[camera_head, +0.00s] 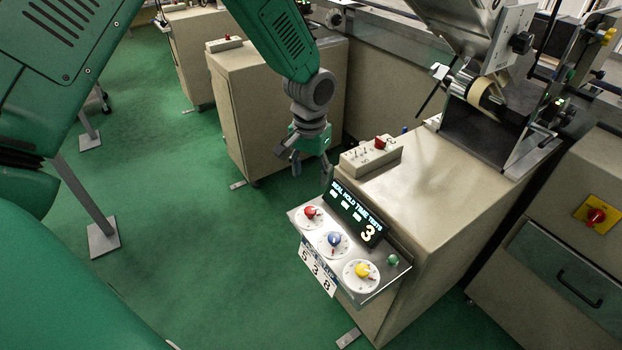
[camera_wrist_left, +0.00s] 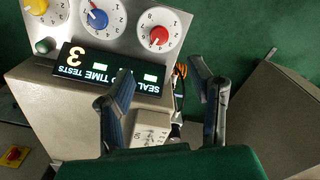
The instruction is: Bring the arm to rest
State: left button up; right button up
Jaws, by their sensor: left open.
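My left gripper (camera_head: 308,160) hangs from the green arm in the head view, fingers pointing down, above the floor to the left of the control panel (camera_head: 382,284). In the left wrist view my left gripper (camera_wrist_left: 163,88) shows two grey fingers spread apart with nothing held between them. The panel has a red knob (camera_head: 310,212), a blue knob (camera_head: 334,239) and a yellow knob (camera_head: 362,270), plus a lit display (camera_head: 352,215) showing 3. The gripper is apart from the knobs. My right gripper is not in view.
A beige cabinet (camera_head: 440,200) carries the panel and a small switch box (camera_head: 370,155). Another beige cabinet (camera_head: 290,120) stands behind the arm. A machine with a tape roll (camera_head: 484,95) is at the upper right. The green floor (camera_head: 210,250) at left centre is clear.

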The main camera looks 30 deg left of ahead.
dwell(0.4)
pick_arm(q)
jog(key=shift+m+h, duration=0.3)
jog(key=s+d+f, duration=0.1)
jog(key=f, duration=0.1)
jog(key=s+f, duration=0.2)
jog(key=s+d+f, duration=0.1)
jog(key=s+f, duration=0.1)
jog(key=shift+s+d+f, duration=0.15)
jog(key=shift+d, duration=0.2)
jog(key=s+f, duration=0.5)
jog(key=s, duration=0.7)
jog(key=s+f+m, duration=0.1)
jog(key=s+f, duration=0.3)
jog(key=s, duration=0.9)
jog(key=shift+d+f+t, duration=0.3)
jog(key=shift+d+f, duration=0.05)
jog(key=shift+w, duration=0.2)
jog(key=shift+s, duration=0.1)
